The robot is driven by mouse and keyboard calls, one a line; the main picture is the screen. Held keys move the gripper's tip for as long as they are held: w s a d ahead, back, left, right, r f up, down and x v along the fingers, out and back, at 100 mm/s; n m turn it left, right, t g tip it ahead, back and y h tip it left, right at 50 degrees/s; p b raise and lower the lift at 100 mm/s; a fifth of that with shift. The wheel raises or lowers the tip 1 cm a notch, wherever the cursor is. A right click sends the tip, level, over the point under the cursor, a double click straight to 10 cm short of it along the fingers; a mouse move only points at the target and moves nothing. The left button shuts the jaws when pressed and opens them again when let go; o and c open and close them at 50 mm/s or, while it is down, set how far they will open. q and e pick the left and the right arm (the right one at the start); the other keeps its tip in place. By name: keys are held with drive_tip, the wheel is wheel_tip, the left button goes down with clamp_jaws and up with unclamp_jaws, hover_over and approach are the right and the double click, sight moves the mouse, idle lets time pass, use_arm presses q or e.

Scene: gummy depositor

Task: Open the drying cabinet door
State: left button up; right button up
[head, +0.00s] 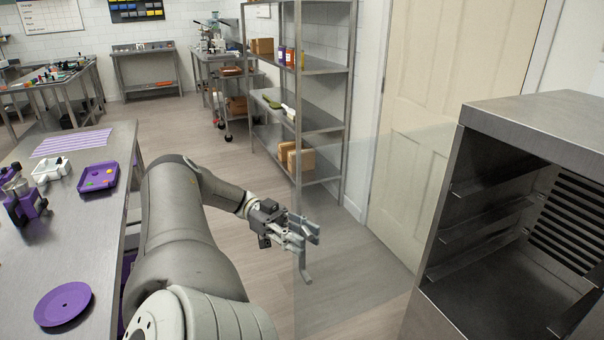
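The drying cabinet (448,200) stands at the right with its front uncovered, showing a dark interior with side rails. Its clear door (370,265) is swung well out to the left and shows as a faint see-through panel over the floor and shelf. A grey bar handle (305,268) is at the panel's left edge. My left gripper (306,232) is at the upper part of this handle, its fingers overlapping it in the picture. How tightly they close on it I cannot tell. My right gripper is out of view.
A steel table (117,160) at the left holds a purple tray (98,177), a purple round plate (62,303) and a white holder. A metal shelf rack (322,121) and a cream room door (420,120) stand behind. Open floor lies between.

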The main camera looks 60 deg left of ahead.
sight(305, 210)
use_arm(q)
drive_tip(key=r, duration=0.8)
drive_tip(key=shift+w+d, duration=0.1)
drive_tip(key=shift+d, duration=0.25)
drive_tip(key=shift+a+f, duration=0.3)
drive_tip(key=shift+a, duration=0.35)
drive_tip(key=shift+d+r, duration=0.15)
drive_tip(key=shift+d, duration=0.15)
drive_tip(key=shift+a, duration=0.15)
